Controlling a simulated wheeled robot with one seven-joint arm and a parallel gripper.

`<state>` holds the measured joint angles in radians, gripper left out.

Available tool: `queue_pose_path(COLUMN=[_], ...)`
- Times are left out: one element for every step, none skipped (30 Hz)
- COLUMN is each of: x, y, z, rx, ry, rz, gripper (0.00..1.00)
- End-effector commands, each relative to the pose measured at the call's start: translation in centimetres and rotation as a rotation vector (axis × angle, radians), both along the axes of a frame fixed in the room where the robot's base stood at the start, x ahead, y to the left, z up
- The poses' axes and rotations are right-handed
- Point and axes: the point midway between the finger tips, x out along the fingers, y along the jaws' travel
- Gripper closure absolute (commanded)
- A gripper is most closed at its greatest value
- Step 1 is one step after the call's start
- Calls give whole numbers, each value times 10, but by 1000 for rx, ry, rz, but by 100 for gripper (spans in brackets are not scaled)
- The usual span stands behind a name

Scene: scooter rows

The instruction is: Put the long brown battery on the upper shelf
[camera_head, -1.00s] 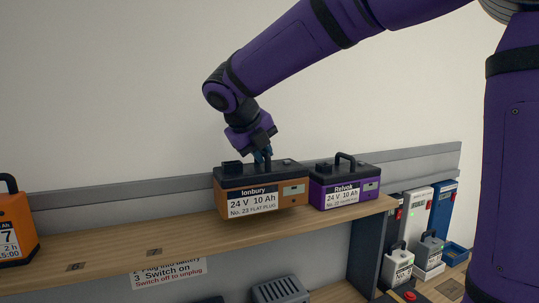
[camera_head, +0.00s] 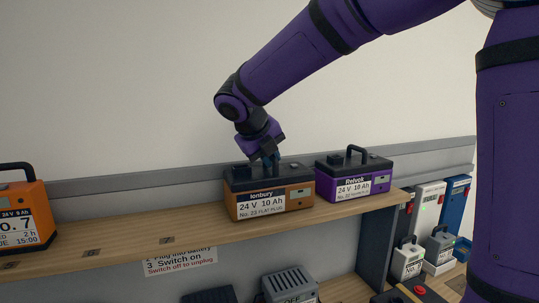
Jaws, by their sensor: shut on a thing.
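The long brown battery (camera_head: 270,199) has a dark top and a white label reading "Ionbury 24 V 10 Ah No. 23 FLAT PLUG". It is upright at the upper shelf (camera_head: 130,240), left of the purple battery; I cannot tell whether its base touches the wood. My gripper (camera_head: 270,160) comes down from above and is shut on the battery at its top. The handle is mostly hidden by the fingers.
A purple Relvok battery (camera_head: 354,176) stands close on the right, near the shelf's end. An orange battery (camera_head: 24,213) stands far left, with bare shelf between. Below are a grey charger (camera_head: 290,283) and, at right, several smaller units (camera_head: 407,259).

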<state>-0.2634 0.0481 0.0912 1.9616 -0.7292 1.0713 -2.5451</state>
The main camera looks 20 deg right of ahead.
Motion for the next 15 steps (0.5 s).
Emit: queue_pose_path(x=[0, 0, 0, 0, 0, 0, 0, 0, 0, 0, 0, 0, 0, 0, 0], y=[0, 0, 0, 0, 0, 0, 0, 0, 0, 0, 0, 0, 0, 0, 1], z=[0, 0, -2, -2, -2, -2, -2, -2, -2, -2, -2, -2, -2, -2, -2], rx=[0, 0, 0, 0, 0, 0, 0, 0, 0, 1, 1, 1, 1, 1, 1], ry=[-3, -3, 1, 1, 1, 1, 1, 1, 1, 2, 2, 2, 2, 2, 2], rz=[1, 1, -1, -1, -1, -1, -1, -1, 0, 1, 1, 1, 1, 1, 1], gripper=[100, 100, 80, 73, 66, 59, 59, 59, 59, 59, 59, 59, 59, 59, 59])
